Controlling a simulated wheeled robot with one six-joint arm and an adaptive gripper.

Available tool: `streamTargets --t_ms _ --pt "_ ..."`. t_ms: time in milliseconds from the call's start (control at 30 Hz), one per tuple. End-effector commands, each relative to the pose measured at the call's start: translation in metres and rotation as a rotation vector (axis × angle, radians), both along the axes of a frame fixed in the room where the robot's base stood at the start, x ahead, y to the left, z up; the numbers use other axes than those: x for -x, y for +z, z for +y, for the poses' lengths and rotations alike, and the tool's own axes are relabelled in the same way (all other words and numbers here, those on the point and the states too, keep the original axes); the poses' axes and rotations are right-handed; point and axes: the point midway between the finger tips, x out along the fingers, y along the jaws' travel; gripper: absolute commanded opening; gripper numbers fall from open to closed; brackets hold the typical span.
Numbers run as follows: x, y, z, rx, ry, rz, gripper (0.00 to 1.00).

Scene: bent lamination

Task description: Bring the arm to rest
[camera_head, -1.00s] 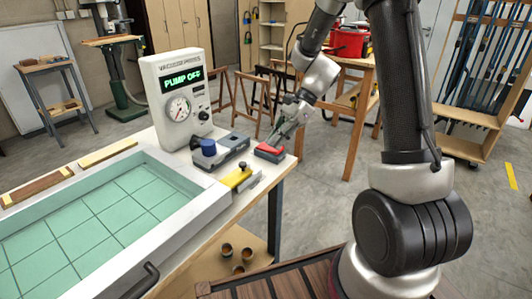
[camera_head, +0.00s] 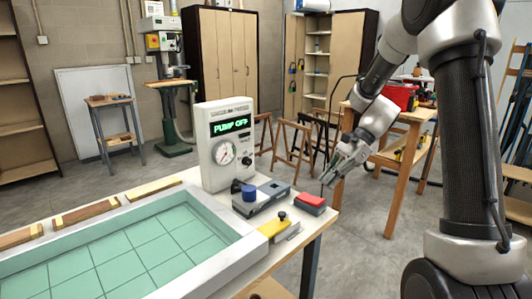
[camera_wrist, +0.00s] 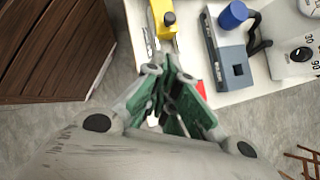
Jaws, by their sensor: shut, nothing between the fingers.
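My gripper (camera_head: 327,181) is shut and empty. In the head view it hangs in the air just right of the bench's front corner, close to the red-topped grey block (camera_head: 311,203). In the wrist view my gripper (camera_wrist: 176,106) points toward the bench edge, and its green-lined fingers hide most of the red block (camera_wrist: 200,90). My arm comes down to it from the upper right.
The white vacuum press unit (camera_head: 227,148) reads PUMP OFF. Near it are a grey block with a blue knob (camera_head: 262,196) and a yellow-topped tool (camera_head: 274,227). The green-gridded tray (camera_head: 240,248) fills the left. A wooden table (camera_head: 406,127) stands behind my arm.

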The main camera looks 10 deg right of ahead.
Motion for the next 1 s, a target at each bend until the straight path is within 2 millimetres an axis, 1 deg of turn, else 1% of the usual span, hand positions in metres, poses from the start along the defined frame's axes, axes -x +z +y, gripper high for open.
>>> streamTargets --t_ms 67,100,167,200,233,300,467,700,800,900,1000 --pt "-0.001 -0.003 -0.004 0.011 0.058 -0.050 0.00" --pt "0.003 -0.008 -0.009 0.028 0.110 -0.076 0.00" --pt "0.020 -0.021 -0.019 0.058 0.214 -0.106 0.00" --pt "0.035 -0.023 -0.028 0.089 0.300 -0.142 0.00" --pt "0.046 -0.020 -0.035 0.114 0.370 -0.176 0.00" --pt "0.066 -0.010 -0.045 0.161 0.492 -0.238 0.00" --pt "0.108 0.016 -0.062 0.262 0.734 -0.365 0.00" --pt "0.176 0.063 -0.083 0.461 1.083 -0.568 0.00" --pt "0.203 0.079 -0.089 0.551 1.180 -0.640 0.00" --pt "0.224 0.091 -0.091 0.630 1.220 -0.706 0.00" --pt "0.237 0.101 -0.089 0.686 1.229 -0.766 0.00"
